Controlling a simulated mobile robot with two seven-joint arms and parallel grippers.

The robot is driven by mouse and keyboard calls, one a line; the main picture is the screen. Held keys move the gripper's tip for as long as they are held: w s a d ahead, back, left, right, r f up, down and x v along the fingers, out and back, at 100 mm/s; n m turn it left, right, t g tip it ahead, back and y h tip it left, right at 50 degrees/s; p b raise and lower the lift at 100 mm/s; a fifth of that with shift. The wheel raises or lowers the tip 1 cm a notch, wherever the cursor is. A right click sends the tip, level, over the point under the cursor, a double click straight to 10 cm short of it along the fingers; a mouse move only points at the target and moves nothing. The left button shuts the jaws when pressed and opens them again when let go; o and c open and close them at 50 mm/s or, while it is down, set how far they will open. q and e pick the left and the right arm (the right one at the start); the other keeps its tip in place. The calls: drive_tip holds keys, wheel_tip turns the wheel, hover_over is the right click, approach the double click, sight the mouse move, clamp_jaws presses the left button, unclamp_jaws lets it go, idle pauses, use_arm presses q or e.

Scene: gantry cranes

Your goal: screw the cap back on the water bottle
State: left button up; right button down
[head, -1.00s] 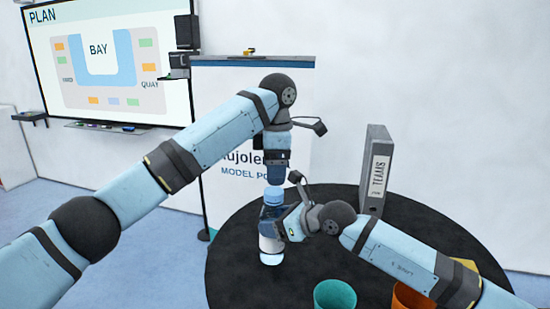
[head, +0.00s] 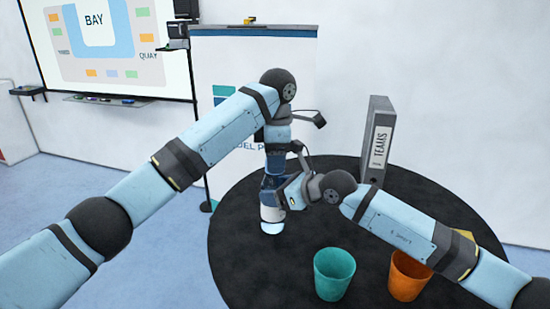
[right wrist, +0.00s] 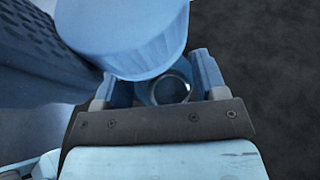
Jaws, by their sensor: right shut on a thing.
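The water bottle (head: 271,214) stands upright on the round black table, with a white label and blue ends. My right gripper (head: 283,187) is shut on its upper part. The bottle's round neck (right wrist: 170,88) shows between the fingers in the right wrist view. A light blue ribbed cap (right wrist: 145,50) looms large there, apart from and above the neck. My left gripper (head: 275,160) points down over the bottle and appears shut on the cap. A blue left finger (right wrist: 45,60) shows beside the cap. In the head view the grippers hide the cap and bottle top.
A teal cup (head: 334,273) and an orange cup (head: 408,275) stand at the front of the black table (head: 240,270). A grey binder (head: 377,140) stands at the back right. A white poster stand (head: 225,75) is behind the table.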

use_arm(q)
drive_tip(key=m, duration=0.6)
drive_tip(key=shift+m, duration=0.3)
drive_tip(key=o, duration=1)
drive_tip(key=shift+s+r, duration=0.1)
drive_tip(key=shift+r, duration=2.2)
drive_tip(key=shift+c, duration=0.3)
